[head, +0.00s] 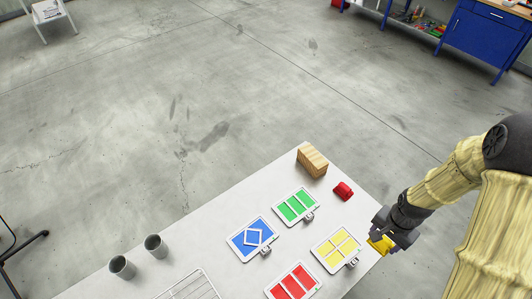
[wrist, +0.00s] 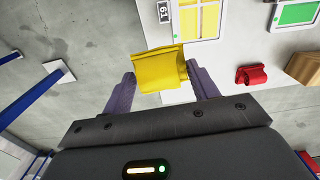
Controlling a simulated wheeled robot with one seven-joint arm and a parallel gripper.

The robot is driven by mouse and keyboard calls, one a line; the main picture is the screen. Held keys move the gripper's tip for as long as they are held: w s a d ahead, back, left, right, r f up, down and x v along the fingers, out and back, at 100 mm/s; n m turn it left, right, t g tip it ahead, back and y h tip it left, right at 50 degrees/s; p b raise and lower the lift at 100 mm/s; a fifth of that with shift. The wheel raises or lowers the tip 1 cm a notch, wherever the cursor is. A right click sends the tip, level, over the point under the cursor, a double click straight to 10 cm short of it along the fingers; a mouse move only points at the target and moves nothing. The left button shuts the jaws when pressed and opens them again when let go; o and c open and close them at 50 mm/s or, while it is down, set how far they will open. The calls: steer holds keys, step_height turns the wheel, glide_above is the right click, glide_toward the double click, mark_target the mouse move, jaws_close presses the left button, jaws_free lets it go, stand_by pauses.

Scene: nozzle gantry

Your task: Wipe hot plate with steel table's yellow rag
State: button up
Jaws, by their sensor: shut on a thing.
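My gripper (wrist: 158,78) is shut on a yellow rag (wrist: 160,66), which is folded and held between both fingers. In the head view the yellow rag (head: 380,244) shows as a small patch under my gripper at the right edge of the pale table (head: 225,215). In the wrist view it is in front of the table's edge; I cannot tell its height. White-framed panels lie on the table: yellow (head: 337,248), green (head: 296,206), blue (head: 252,239) and red (head: 293,284). I cannot tell whether any of these is the hot plate.
A red folded cloth (head: 343,191) and a wooden block (head: 312,161) lie near the table's far corner. Two grey cups (head: 122,267) (head: 155,245) and a wire rack (head: 187,286) are at the left. A blue workbench (head: 485,38) stands far off. The floor between is clear.

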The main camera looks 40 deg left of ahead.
steer(key=w+d+f, duration=0.1)
steer(key=d+f, duration=0.6)
steer(key=f, duration=0.4)
steer(key=w+d+f+n, duration=0.1)
steer(key=w+d+f, duration=0.1)
steer(key=d+f, duration=0.6)
step_height(320, 180, down, 3)
steer(key=shift+d+f, duration=0.15)
steer(key=shift+d, duration=0.1)
step_height(320, 180, down, 10)
steer(key=b, duration=1)
steer(key=shift+a, duration=0.1)
